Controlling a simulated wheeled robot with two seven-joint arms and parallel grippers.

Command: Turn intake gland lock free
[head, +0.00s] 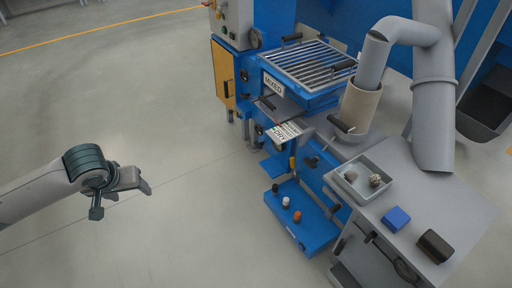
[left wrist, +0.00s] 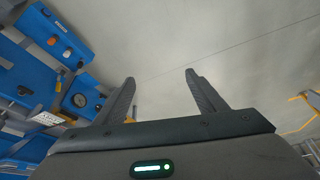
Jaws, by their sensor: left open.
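A black handle (head: 340,124) juts from the foot of the beige collar (head: 361,105) around the grey intake pipe (head: 374,62); it looks like the gland lock, but I cannot be sure. Its exact setting is too small to tell. My left gripper (head: 124,192) is at the left of the head view, over bare floor, well away from the collar and touching nothing. In the left wrist view its two fingers (left wrist: 160,80) stand apart with nothing between them. My right gripper is not in view.
A blue machine with a slatted grate (head: 308,62) stands behind the collar. A grey bench (head: 445,195) holds a tray (head: 346,184), a blue block (head: 396,219) and a dark block (head: 434,246). A low blue platform (head: 306,236) has several knobs. The floor between my left gripper and the machine is clear.

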